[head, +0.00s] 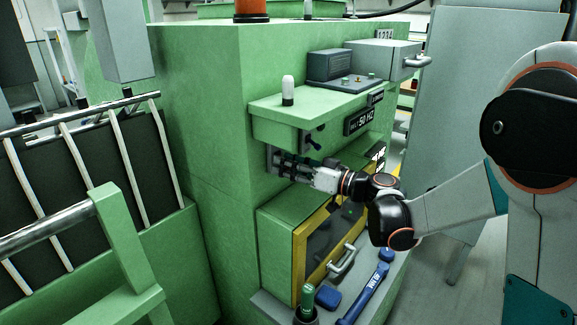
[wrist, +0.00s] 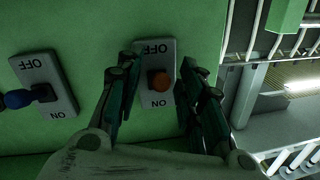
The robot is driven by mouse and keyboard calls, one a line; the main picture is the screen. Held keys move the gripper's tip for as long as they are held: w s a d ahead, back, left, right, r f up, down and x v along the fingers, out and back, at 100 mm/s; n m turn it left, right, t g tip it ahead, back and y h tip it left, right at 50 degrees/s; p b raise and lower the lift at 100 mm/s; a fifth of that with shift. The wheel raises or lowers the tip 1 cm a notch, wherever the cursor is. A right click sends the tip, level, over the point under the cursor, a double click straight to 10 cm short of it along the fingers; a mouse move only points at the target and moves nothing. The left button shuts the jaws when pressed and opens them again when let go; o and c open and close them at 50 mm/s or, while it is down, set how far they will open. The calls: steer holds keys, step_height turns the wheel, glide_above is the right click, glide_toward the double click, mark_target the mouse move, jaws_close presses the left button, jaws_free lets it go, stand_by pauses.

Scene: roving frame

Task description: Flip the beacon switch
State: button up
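My gripper (wrist: 158,92) is open, with one dark finger on each side of this switch. Gaps show between the fingers and the knob, and contact cannot be told. In the head view, my gripper (head: 283,166) is at the green cabinet's side, below a green shelf box, and hides most of that plate. An orange beacon (head: 251,10) stands on top of the cabinet.
A second OFF/ON plate with a blue-tipped switch (wrist: 18,99) is left of my gripper in the wrist view. The green shelf box (head: 305,110) overhangs in the head view.

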jaws_close()
steer(key=shift+r, duration=0.15)
steer(key=r+g+h+p, duration=0.1)
steer(key=h+p, duration=0.1)
steer(key=p, duration=0.1)
steer(key=shift+r, duration=0.1)
steer(key=shift+r+g+h+p, duration=0.15)
steer(key=shift+g+h+p, duration=0.25)
steer(key=shift+h+p, duration=0.25)
steer(key=shift+d+m+h+p, duration=0.1)
steer(key=shift+m+h+p, duration=0.15)
steer(key=shift+m+p, duration=0.05)
